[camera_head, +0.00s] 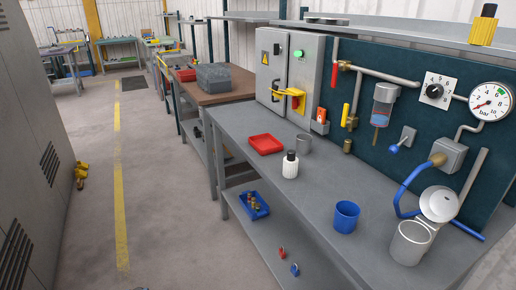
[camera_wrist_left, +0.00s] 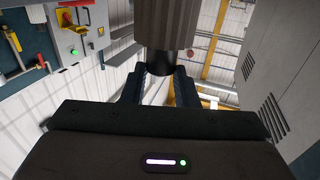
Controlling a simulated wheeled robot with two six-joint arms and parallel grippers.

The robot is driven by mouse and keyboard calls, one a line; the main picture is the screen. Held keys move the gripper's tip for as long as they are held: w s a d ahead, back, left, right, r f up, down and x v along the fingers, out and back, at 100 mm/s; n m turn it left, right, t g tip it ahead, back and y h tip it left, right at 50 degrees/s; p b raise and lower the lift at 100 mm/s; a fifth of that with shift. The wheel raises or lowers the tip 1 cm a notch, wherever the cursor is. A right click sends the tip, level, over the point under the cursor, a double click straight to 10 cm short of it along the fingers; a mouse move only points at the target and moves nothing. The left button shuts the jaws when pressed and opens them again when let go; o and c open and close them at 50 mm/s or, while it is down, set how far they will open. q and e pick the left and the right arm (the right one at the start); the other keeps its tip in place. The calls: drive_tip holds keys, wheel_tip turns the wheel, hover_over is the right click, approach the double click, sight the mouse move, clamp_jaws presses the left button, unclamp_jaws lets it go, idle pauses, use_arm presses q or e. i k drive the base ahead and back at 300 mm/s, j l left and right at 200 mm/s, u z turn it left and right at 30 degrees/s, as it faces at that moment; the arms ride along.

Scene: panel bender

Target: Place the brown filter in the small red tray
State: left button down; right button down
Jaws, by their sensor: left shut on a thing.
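In the left wrist view my left gripper (camera_wrist_left: 160,88) is shut on a ribbed grey-brown cylinder with a black end, which looks like the brown filter (camera_wrist_left: 167,22). The black end is between the fingers, and the ribbed body extends beyond them to the top edge of the picture. A small red tray (camera_head: 265,143) lies on the grey bench and looks empty. Neither gripper shows in the head view, so I cannot tell how far the filter is from the tray.
A blue bin (camera_head: 255,211) sits on the lower shelf.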

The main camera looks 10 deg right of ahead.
sight(266, 146)
drive_tip(key=i+j+z, duration=0.15)
drive_tip(key=z, duration=0.25)
drive_tip(key=i+j+z, duration=0.5)
drive_tip(key=z, duration=0.25)
drive_tip(key=i+j+z, duration=0.1)
drive_tip(key=j+z, duration=0.3)
